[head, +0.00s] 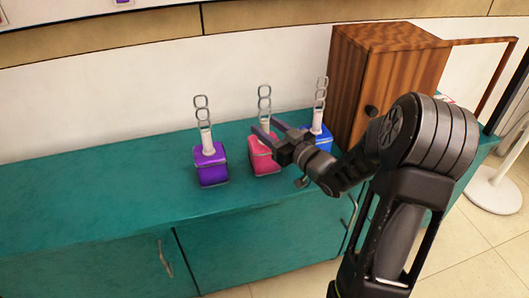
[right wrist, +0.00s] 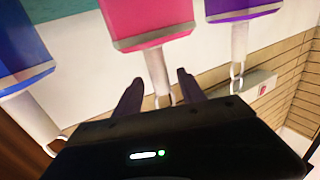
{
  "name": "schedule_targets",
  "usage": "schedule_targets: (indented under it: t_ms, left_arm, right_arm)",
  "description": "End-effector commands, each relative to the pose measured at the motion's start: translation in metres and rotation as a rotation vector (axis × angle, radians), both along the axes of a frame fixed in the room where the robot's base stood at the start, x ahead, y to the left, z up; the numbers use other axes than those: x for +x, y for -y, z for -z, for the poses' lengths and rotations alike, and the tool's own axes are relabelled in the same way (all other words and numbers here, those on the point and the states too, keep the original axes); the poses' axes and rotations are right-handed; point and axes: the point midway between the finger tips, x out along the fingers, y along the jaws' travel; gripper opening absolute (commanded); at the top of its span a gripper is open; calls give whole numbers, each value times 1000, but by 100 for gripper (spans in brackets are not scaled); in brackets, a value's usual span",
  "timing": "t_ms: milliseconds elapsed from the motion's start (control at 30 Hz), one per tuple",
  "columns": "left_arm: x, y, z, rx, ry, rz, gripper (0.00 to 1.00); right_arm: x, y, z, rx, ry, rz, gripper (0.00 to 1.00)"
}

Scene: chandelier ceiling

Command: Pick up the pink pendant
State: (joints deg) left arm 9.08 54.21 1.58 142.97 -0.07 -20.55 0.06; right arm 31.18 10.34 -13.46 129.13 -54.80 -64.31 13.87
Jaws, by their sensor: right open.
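The pink pendant (head: 262,161) stands upright on the teal cabinet top, between a purple pendant (head: 211,168) and a blue pendant (head: 323,139). It has a pink block, a white stem and a chain of grey links above. My right gripper (head: 265,125) is open at its stem, with the fingers pointing left in the head view. In the right wrist view the pink block (right wrist: 148,20) hangs upside down, and its white stem appears between the two fingertips (right wrist: 160,77). Contact cannot be told. My left gripper is not in view.
A brown wooden box (head: 385,75) stands at the right behind the blue pendant. The teal cabinet top (head: 90,190) is clear to the left. A white wall (head: 110,85) rises behind. The purple block (right wrist: 240,8) and blue block (right wrist: 18,45) flank the pink one in the right wrist view.

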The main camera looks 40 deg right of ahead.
Motion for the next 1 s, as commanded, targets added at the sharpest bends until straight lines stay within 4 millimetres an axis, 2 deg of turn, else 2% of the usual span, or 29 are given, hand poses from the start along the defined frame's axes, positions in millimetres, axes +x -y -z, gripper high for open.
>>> schedule_targets:
  t_ms: [200, 300, 933, 1000]
  left_arm:
    - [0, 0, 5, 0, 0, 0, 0]
    - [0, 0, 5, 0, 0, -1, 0]
    - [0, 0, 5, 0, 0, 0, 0]
    - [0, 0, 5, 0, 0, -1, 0]
  right_arm:
    - [32, -3, 1, -1, 1, -4, 47]
    - [41, -4, 1, 0, 0, -2, 47]
    - [43, -3, 0, -1, 0, -1, 47]
    - [43, -3, 0, -1, 0, -1, 42]
